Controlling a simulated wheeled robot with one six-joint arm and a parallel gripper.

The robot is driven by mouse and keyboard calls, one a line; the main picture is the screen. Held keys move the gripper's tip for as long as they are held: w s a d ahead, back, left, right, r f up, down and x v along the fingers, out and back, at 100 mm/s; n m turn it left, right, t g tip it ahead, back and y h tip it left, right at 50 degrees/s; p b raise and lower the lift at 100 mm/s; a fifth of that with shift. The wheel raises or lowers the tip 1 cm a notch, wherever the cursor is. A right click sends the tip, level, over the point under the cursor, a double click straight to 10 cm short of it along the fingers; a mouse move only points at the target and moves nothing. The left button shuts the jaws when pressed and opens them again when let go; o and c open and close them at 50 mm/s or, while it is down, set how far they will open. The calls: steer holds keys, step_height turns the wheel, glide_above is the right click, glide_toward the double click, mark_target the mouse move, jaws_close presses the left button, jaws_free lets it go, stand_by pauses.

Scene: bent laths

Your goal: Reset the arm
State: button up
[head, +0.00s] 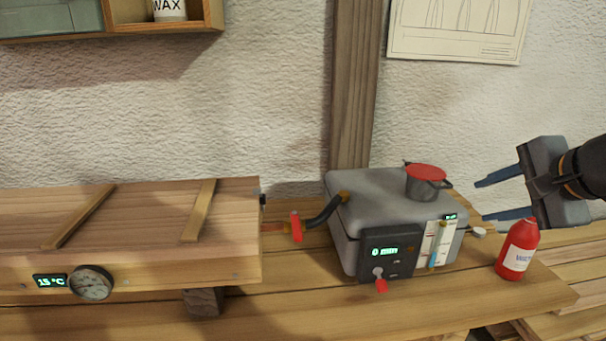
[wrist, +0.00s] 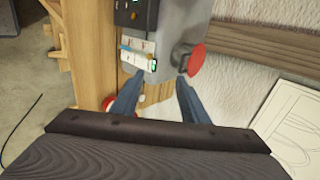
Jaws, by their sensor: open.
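My gripper (head: 480,200) is at the right of the head view, its two blue-grey fingers spread and pointing left. Nothing is between them. The fingers lie to the right of the grey boiler box (head: 378,188) and above the red bottle (head: 517,250). In the wrist view my gripper (wrist: 155,92) shows its fingers apart, with the grey box (wrist: 228,22) beyond them. The pot with a red lid (head: 426,180) sits on top of the box, and it shows as a red disc in the wrist view (wrist: 190,62).
A wooden steam chest (head: 150,228) with a dial gauge (head: 91,283) stands on the bench (head: 330,305) at left. A post (head: 354,90) rises behind. A poster (head: 455,30) hangs on the wall.

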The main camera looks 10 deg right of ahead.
steer(key=s+a+f+n+g, duration=0.1)
steer(key=a+f+n+g, duration=0.3)
steer(key=a+f+n, duration=0.5)
steer(key=s+a+f+n+g, duration=0.2)
steer(key=a+f+n+g, duration=0.3)
steer(key=a+f+n, duration=0.3)
steer(key=a+f, duration=0.1)
steer(key=a, duration=0.2)
steer(key=shift+s+a+n, duration=0.3)
steer(key=shift+a+n, duration=0.05)
steer(key=shift+n, duration=0.05)
stand_by(0.4)
